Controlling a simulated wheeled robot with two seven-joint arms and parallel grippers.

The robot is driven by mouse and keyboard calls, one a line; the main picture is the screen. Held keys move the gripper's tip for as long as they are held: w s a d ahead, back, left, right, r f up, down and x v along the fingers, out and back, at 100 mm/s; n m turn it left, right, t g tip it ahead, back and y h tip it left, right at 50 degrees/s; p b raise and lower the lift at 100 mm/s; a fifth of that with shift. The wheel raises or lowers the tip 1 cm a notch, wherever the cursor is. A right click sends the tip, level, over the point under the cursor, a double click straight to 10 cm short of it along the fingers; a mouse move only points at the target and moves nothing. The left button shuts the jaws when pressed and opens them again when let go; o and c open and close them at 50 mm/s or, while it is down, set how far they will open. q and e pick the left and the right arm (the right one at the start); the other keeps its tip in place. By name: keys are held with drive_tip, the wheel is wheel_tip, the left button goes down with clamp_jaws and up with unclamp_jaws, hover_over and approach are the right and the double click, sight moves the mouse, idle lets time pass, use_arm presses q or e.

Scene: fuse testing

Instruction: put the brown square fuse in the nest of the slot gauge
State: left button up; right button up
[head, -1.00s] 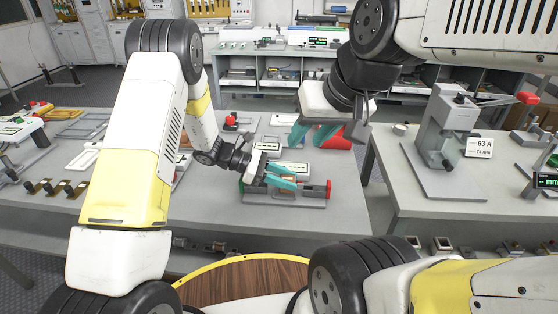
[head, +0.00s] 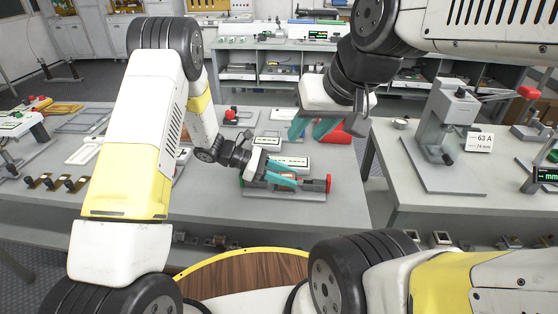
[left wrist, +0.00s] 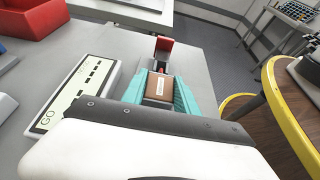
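The brown square fuse (left wrist: 160,86) sits between the two teal fingers of my left gripper (left wrist: 161,92) in the left wrist view; both fingers appear to touch its sides. In the head view my left gripper (head: 279,174) is low over the slot gauge (head: 315,185), a grey fixture with a red end block at right. The gauge's red end (left wrist: 164,45) shows just beyond the fuse in the left wrist view. The fuse's underside and the nest are hidden, so I cannot tell whether it is seated. My right gripper (head: 312,129) is raised, with its fingers apart and empty.
A white GO panel (left wrist: 72,92) lies alongside the gauge. A red bin (head: 335,134) stands behind it. A grey lever press (head: 447,125) and a 63 A sign (head: 479,142) stand on the right table. Brass-coloured holders (head: 65,186) are at the left.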

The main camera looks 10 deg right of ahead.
use_arm(q)
drive_tip(key=o, duration=0.4)
drive_tip(key=shift+o, duration=0.2)
drive_tip(key=shift+w+a+r, duration=0.15)
drive_tip(key=shift+a+r, duration=0.05)
drive_tip(key=shift+a, duration=0.1)
drive_tip(key=v, duration=0.7)
drive_tip(key=shift+r, duration=0.1)
drive_tip(key=s+a+r+m+t+y, duration=0.1)
drive_tip(key=s+a+r+m+y, duration=0.35)
drive_tip(key=r, duration=0.65)
drive_tip(key=s+a+r+m+t+y, duration=0.6)
drive_tip(key=s+a+r+m+t, duration=0.3)
drive_tip(key=s+a, duration=0.6)
wheel_tip(320, 180, up, 3)
drive_tip(key=shift+a+r+m, duration=0.2)
drive_tip(key=shift+a+m, duration=0.75)
drive_tip(key=shift+a, duration=0.3)
